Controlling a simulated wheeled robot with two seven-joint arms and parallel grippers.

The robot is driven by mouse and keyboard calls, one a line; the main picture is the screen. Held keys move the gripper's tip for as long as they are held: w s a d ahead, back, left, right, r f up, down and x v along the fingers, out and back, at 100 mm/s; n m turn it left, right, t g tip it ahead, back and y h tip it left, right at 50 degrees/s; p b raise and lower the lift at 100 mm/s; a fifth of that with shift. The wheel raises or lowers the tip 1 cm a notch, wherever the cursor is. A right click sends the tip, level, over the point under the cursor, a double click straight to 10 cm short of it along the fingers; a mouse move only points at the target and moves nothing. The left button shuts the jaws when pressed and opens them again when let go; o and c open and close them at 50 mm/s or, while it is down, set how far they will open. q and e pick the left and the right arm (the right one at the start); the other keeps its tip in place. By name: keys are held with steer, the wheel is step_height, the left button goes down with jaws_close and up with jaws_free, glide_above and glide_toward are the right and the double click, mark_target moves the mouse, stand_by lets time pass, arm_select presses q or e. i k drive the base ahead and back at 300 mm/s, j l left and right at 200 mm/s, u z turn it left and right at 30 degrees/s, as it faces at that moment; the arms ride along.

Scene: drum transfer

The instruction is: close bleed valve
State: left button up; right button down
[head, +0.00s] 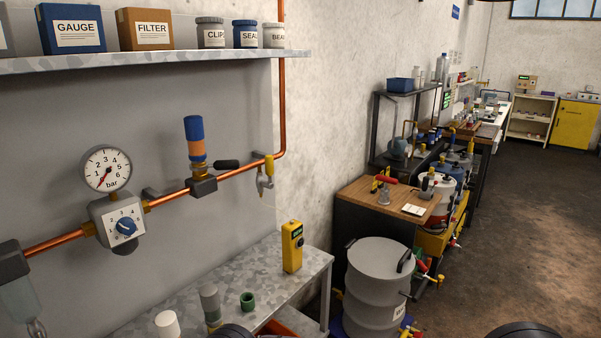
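A copper pipe (170,197) runs along the grey wall panel. Near its right end is a small brass valve (263,184) with a yellow handle (269,166) standing roughly upright, which looks like the bleed valve. A faint thin line shows below its outlet; I cannot tell whether it is flow. Left of it, a fitting with a blue and orange cylinder (194,138) has a black lever (226,164) along the pipe. A round bar gauge (106,169) sits above a regulator with a blue knob (126,227). Neither gripper is visible; only dark rounded parts, probably mine, show at the bottom edge.
A shelf (150,60) with labelled boxes and jars hangs above the pipe. Below, a metal bench (285,270) holds a yellow handheld device (292,247), a green cap (247,301) and cylinders. A grey drum (376,285) stands to the right. Open floor lies far right.

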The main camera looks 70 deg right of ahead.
mark_target(269, 159)
steer(key=l+z, duration=0.1)
steer(key=z, duration=2.25)
